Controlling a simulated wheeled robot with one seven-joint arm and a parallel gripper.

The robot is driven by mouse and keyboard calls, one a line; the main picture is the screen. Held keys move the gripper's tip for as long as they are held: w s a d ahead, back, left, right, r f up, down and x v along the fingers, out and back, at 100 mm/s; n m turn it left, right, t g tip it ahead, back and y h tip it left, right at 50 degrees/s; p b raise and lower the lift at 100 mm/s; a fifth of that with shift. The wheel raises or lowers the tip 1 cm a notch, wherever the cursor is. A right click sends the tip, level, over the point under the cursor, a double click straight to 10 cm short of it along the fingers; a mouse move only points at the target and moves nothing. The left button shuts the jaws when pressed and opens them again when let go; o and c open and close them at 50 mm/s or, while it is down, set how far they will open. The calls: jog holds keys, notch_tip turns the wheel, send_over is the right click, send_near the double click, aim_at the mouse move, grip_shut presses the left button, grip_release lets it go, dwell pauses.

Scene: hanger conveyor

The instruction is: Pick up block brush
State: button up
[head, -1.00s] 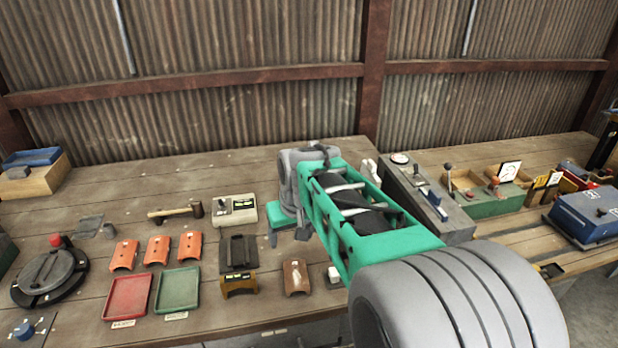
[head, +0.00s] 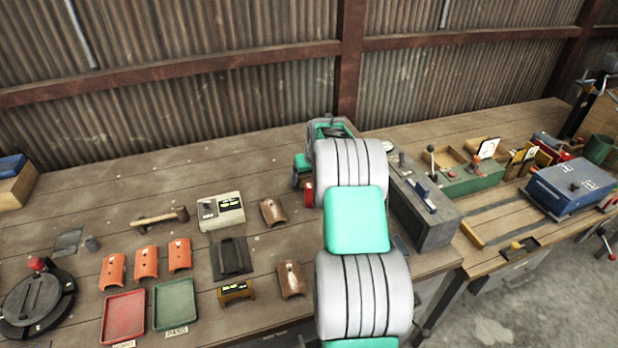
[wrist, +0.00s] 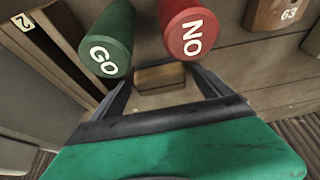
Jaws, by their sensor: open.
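I cannot pick out a block brush with certainty in either view. A small tan, wood-coloured block (wrist: 160,76) shows between the fingers in the wrist view, and its bristles, if any, are hidden. My gripper (wrist: 163,86) is open, with its dark fingers on either side of that block in the picture. I cannot tell whether they touch it. In the head view my gripper (head: 300,178) is mostly hidden behind my arm, over the back of the bench near the grey control box (head: 425,205).
A green GO cylinder (wrist: 108,45) and a red NO cylinder (wrist: 190,35) stand close beyond the fingers. A brown block marked 63 (wrist: 277,12) is at upper right. Orange saddles (head: 146,260), trays (head: 175,303) and a mallet (head: 160,216) lie left.

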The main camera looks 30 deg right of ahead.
jog(key=shift+w+f, duration=0.15)
jog(key=shift+f, duration=0.1)
jog(key=c, duration=1.5)
jog(key=shift+r, duration=0.25)
notch_tip(320, 180, up, 2)
jog(key=shift+r+b, duration=0.2)
jog(key=shift+b, duration=0.3)
jog(key=s+a+r+b, duration=0.1)
jog(key=s+r, duration=0.2)
jog(key=s, duration=0.1)
jog(key=s+a+r+b, duration=0.2)
jog(key=s+r, duration=0.1)
jog(key=s, duration=0.1)
jog(key=s+a+r+b, duration=0.1)
jog(key=s+a+r, duration=0.1)
jog(key=s+r, duration=0.2)
jog(key=shift+s+a+b, duration=0.25)
jog(key=shift+s+b, duration=0.15)
jog(key=shift+s, duration=0.15)
